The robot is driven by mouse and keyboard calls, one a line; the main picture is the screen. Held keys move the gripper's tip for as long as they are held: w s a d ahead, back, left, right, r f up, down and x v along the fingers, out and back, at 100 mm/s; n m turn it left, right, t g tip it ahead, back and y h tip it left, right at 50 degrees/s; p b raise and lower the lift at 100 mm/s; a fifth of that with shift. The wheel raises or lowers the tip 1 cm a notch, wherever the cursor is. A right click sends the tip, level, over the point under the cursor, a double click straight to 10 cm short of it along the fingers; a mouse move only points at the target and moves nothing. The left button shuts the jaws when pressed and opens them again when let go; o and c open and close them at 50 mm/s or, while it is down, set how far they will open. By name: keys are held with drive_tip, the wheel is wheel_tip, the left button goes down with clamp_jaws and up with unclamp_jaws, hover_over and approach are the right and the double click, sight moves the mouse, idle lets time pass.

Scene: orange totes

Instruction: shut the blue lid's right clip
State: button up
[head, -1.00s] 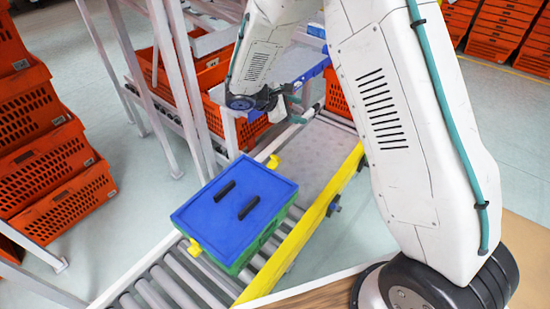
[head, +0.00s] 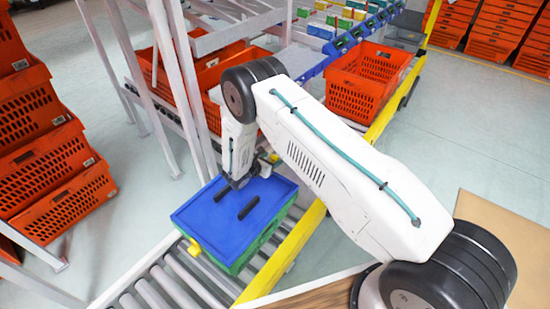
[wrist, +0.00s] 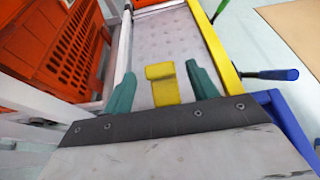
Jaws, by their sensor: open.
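The blue lid (head: 225,228) lies on a green crate (head: 243,262) on the roller conveyor. Two black bars lie on its top. In the wrist view the yellow right clip (wrist: 163,88) sticks out between the two teal fingers of my gripper (wrist: 160,72). The fingers stand apart, one on each side of it, with a visible gap. I cannot tell their height over it. In the head view my gripper is at the lid's far right edge, and my wrist hides this clip. The other yellow clip (head: 194,247) sticks out at the near left edge.
A yellow rail (head: 298,240) runs along the conveyor's right side. Grey frame posts (head: 180,85) stand close behind and left of the lid. Orange totes (head: 368,78) sit farther along and on the left. The conveyor bed (wrist: 190,40) past the clip is bare.

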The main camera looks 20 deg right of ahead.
sight(274, 158)
drive_tip(key=shift+x, duration=1.6)
drive_tip(key=c, duration=1)
